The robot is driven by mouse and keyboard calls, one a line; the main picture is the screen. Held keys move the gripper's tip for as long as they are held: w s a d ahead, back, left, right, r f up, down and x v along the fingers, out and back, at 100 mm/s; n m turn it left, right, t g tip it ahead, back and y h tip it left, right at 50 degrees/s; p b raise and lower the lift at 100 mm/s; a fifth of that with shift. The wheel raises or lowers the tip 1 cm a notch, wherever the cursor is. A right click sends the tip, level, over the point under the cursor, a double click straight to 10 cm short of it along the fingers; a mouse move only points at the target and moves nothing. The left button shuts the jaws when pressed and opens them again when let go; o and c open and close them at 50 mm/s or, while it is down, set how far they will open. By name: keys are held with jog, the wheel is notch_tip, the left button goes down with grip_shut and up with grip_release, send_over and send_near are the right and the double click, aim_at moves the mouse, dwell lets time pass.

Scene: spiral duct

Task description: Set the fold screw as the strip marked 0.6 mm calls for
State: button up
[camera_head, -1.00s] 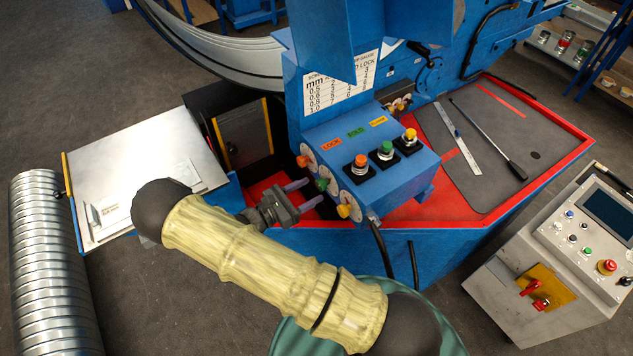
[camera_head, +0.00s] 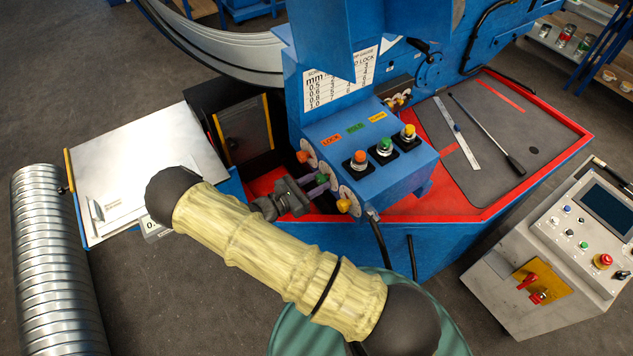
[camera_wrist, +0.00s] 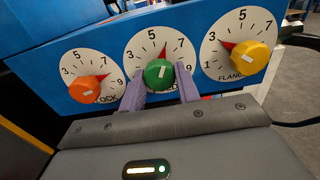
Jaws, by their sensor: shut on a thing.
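The green fold knob (camera_wrist: 158,74) is the middle of three dials on the blue control box (camera_head: 370,160). In the wrist view its red pointer stands between 5 and 7. My gripper (camera_wrist: 160,88) has a purple finger on each side of this knob and is shut on it. In the head view my gripper (camera_head: 318,186) partly hides the knob. The white chart (camera_head: 342,82) above the box has an mm column, but its small figures are hard to read. A white tag starting "0." (camera_head: 151,224) shows at the cabinet's edge, partly hidden by my arm.
The orange lock knob (camera_wrist: 84,89) is left of the green one, pointer between 7 and 9. The yellow flange knob (camera_wrist: 250,57) is right, pointer near 3. Orange, green and yellow push buttons (camera_head: 384,145) top the box. A control console (camera_head: 560,250) stands right.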

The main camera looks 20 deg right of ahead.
jog(key=shift+n, duration=0.4)
jog(key=n, duration=0.4)
jog(key=shift+b, duration=0.3)
jog(key=n, duration=0.5)
jog(key=shift+n, duration=0.3)
jog(key=n, duration=0.5)
jog(key=shift+r+n+p, duration=0.1)
jog(key=shift+n+p, duration=0.2)
jog(key=n, duration=0.5)
jog(key=shift+n, duration=0.3)
jog(key=o, duration=1)
jog(key=shift+s+a, duration=0.1)
